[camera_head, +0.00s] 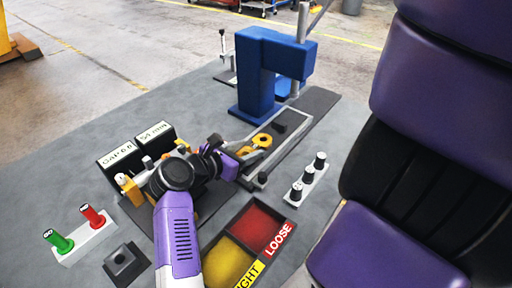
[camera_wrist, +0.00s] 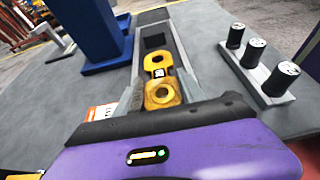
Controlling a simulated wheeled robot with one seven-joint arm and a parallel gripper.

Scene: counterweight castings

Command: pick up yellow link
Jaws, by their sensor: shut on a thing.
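The yellow link (camera_head: 262,141) has a round eye at each end and lies along the grey channel at the foot of the blue press. My gripper (camera_head: 243,160) is at the link's near end. In the wrist view my gripper (camera_wrist: 160,104) is shut on this near end, with grey fingers at its sides. The far end extends beyond the fingers. I cannot tell whether the link still touches the channel.
The blue press (camera_head: 257,85) stands behind the channel. A strip with black knobs (camera_head: 306,180) lies to the right. A divided tray with red (camera_head: 252,229) and yellow compartments is in front. Green and red handles (camera_head: 92,216) stand at left. A purple seat (camera_head: 400,235) fills the right.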

